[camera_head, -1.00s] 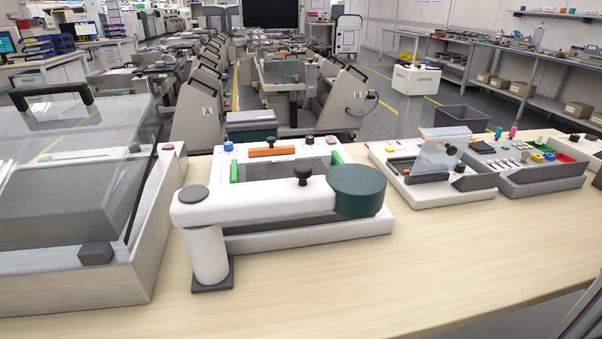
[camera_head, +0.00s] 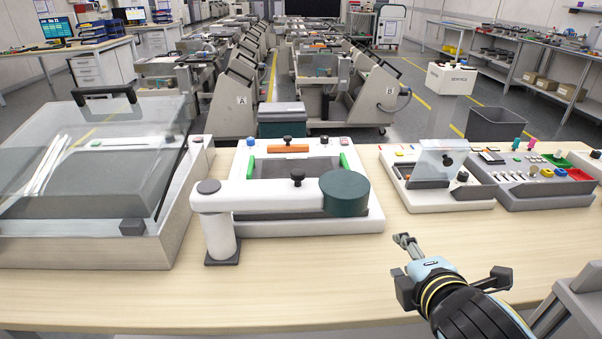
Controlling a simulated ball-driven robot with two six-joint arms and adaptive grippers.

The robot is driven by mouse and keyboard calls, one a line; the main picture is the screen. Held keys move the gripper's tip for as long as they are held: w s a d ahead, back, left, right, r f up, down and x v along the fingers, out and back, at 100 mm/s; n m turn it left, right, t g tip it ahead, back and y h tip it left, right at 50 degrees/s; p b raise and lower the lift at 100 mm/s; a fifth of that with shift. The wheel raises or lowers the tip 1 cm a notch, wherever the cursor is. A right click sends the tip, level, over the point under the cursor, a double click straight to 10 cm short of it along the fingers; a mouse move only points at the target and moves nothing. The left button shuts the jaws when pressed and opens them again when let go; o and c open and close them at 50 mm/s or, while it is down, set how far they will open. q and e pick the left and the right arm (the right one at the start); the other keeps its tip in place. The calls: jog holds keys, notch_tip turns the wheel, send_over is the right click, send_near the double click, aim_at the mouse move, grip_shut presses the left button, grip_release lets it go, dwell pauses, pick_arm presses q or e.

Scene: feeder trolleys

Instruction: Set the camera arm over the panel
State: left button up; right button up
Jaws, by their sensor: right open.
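The camera arm (camera_head: 265,194) is a white bar on a short white post at its left end, with a dark green round head (camera_head: 344,193) at its right end. A black knob (camera_head: 297,177) stands on or just behind the bar. The bar lies across the front of a white fixture (camera_head: 365,218), and the head is at the fixture's front right. The grey panel (camera_head: 285,168) lies behind the bar, between green clamps, its front part hidden. My right gripper (camera_head: 445,274) is open and empty, right of and nearer than the head, apart from it. My left gripper is not in view.
A clear-lidded machine (camera_head: 90,150) stands at the left. A small white fixture (camera_head: 452,199) and a grey parts tray (camera_head: 545,203) stand at the right. The front strip of the wooden bench (camera_head: 300,292) is clear left of my right gripper.

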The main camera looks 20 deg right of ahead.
jog(key=w+a+r+n+t, duration=0.1)
jog(key=r+n, duration=0.1)
jog(key=n, duration=0.1)
jog(key=w+a+r+n+t+y, duration=0.1)
jog(key=a+r+n, duration=0.1)
jog(key=n, duration=0.1)
jog(key=w+a+r+n+t, duration=0.1)
jog(key=w+r+n+t, duration=0.1)
jog(key=n, duration=0.1)
jog(key=shift+a+n+y, duration=0.3)
jog(key=shift+a+n, duration=0.05)
jog(key=shift+n, duration=0.05)
jog(key=n+t+y, duration=0.2)
jog(key=n+y, duration=0.2)
jog(key=n, duration=0.7)
send_near(301, 178)
jog(key=w, duration=0.3)
jog(key=w+p, duration=0.1)
jog(key=w, duration=0.3)
jog(key=w+a, duration=0.1)
jog(key=w, duration=0.3)
jog(key=shift+w+p, duration=0.2)
jog(key=shift+p, duration=0.1)
jog(key=c, duration=0.9)
grip_shut()
jog(key=shift+w+f+y, duration=0.1)
jog(key=shift+f+y, duration=0.05)
jog(key=shift+y, duration=0.15)
